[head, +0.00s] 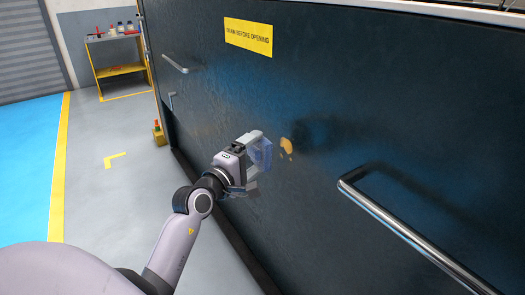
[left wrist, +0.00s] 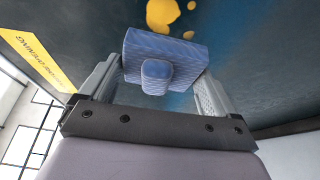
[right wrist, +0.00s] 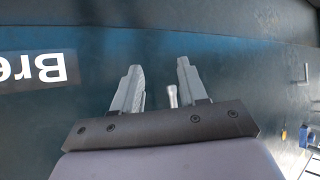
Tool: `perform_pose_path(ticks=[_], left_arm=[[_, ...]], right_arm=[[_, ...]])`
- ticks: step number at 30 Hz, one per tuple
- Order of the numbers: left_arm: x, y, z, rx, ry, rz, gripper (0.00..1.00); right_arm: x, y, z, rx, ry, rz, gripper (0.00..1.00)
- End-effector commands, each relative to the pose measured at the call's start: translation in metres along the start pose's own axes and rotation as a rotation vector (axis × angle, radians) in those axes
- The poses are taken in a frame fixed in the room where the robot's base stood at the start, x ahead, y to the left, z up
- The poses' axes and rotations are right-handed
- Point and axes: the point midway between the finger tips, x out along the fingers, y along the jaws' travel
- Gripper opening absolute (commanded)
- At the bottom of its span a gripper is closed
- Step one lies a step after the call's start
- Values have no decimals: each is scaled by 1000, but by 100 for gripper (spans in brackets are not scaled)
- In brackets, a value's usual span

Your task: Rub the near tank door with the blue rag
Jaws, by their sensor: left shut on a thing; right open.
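The dark tank door (head: 300,110) fills most of the head view. My left gripper (head: 260,150) is shut on the blue rag (head: 262,154), a folded pad held at the door's surface. In the left wrist view the rag (left wrist: 165,58) sits between the two fingers, facing the door; I cannot tell if it touches. A yellow-orange stain (head: 287,146) lies on the door just right of the rag, and it also shows in the left wrist view (left wrist: 163,14). My right gripper (right wrist: 160,85) is open and empty in front of a dark panel. It is outside the head view.
A long metal handle (head: 400,228) sticks out from the door at right, and a smaller handle (head: 174,63) at upper left. A yellow sign (head: 248,37) is on the door. A shelf cart (head: 118,55) stands at the back left. Grey floor (head: 105,200) is clear left of the door.

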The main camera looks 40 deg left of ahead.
Motion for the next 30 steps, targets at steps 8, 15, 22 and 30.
perform_pose_path(ticks=[8, 15, 22, 30], left_arm=[[-14, 0, -5, 1, -1, 1, 58], [-14, 0, -6, 0, 0, 0, 58], [-31, 0, -13, 2, 0, -2, 57], [-41, 1, -17, -1, -1, 1, 57]], right_arm=[[0, 0, 0, 0, 0, 0, 43], [0, 0, 0, 0, 0, 0, 43], [0, 0, 0, 0, 0, 0, 43], [0, 0, 0, 0, 0, 0, 43]])
